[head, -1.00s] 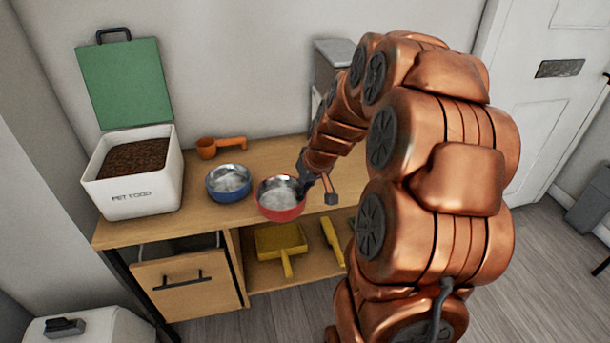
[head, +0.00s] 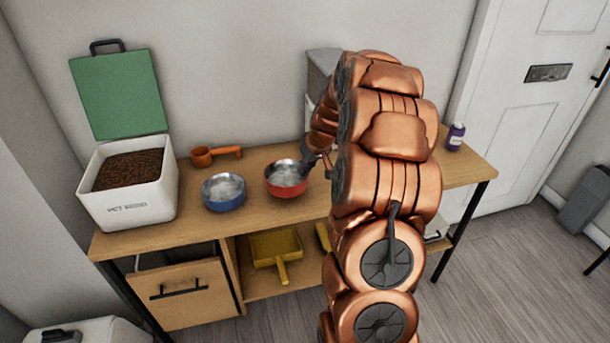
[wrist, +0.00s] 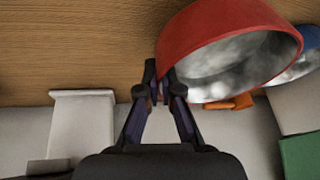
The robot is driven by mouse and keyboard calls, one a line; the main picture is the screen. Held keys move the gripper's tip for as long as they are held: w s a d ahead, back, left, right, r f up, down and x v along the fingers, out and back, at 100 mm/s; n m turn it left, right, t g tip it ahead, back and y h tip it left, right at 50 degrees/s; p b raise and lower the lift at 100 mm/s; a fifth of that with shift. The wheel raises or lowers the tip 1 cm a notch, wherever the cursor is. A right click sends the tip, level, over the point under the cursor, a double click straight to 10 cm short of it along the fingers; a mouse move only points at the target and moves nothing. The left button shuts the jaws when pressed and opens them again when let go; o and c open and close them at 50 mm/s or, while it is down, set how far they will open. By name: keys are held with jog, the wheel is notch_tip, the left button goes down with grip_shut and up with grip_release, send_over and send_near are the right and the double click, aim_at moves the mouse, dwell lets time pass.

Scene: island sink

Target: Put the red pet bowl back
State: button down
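The red pet bowl (head: 287,181), with a silvery inside, is over the wooden counter to the right of the blue bowl (head: 223,192). I cannot tell whether its base touches the wood. My gripper (head: 313,160) is at the bowl's right rim, partly hidden by my arm in the head view. In the wrist view, the fingers (wrist: 162,88) are closed together at the edge of the red bowl (wrist: 195,40), pinching its rim. The blue bowl (wrist: 300,62) shows partly behind it there.
The white pet food bin (head: 128,190) with its green lid (head: 120,95) raised stands at the left. An orange scoop (head: 215,154) lies near the wall. A purple bottle (head: 455,136) stands at the right end. Yellow tools (head: 277,250) lie on the shelf below.

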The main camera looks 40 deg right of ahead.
jog(key=shift+w+d+f, duration=0.2)
jog(key=shift+w+d, duration=0.05)
jog(key=shift+d, duration=0.05)
jog(key=shift+f+p, duration=0.4)
jog(key=shift+f, duration=1.15)
jog(key=shift+f, duration=0.2)
jog(key=c, duration=1.3)
grip_release()
jog(key=shift+r, duration=0.15)
